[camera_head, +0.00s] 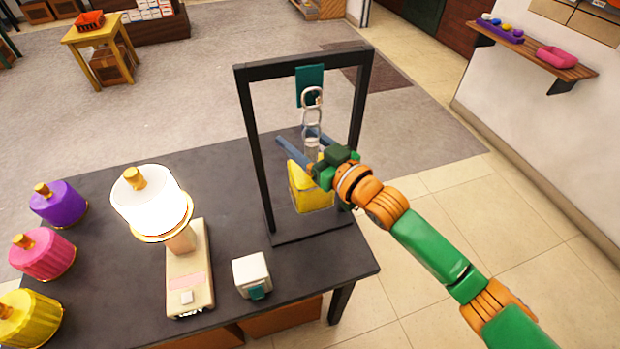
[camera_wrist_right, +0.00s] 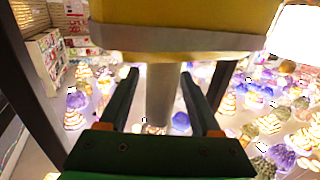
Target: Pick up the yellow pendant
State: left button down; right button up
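The yellow pendant (camera_head: 309,196) hangs from a pale chain (camera_head: 312,120) inside a black frame stand (camera_head: 305,66) on the dark table. My right gripper (camera_head: 294,134) is at the chain's lower end, just above the yellow body, and partly covers it. In the right wrist view, the yellow body (camera_wrist_right: 185,22) fills the top. A grey stem (camera_wrist_right: 161,100) stands between the two open fingers, with a gap on each side. A second yellow shade (camera_head: 30,318) sits at the table's lower left. My left gripper is in neither view.
The dark table (camera_head: 120,205) carries a lit white lamp (camera_head: 150,205), purple (camera_head: 58,203) and pink (camera_head: 42,253) shades and a small white box (camera_head: 251,273). A wall shelf (camera_head: 540,60) is at right. The frame's posts stand close around my right gripper.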

jog(key=shift+s+d+r, duration=0.1)
jog(key=shift+s+d, duration=0.05)
jog(key=shift+d, duration=0.05)
grip_shut()
dwell(1.1)
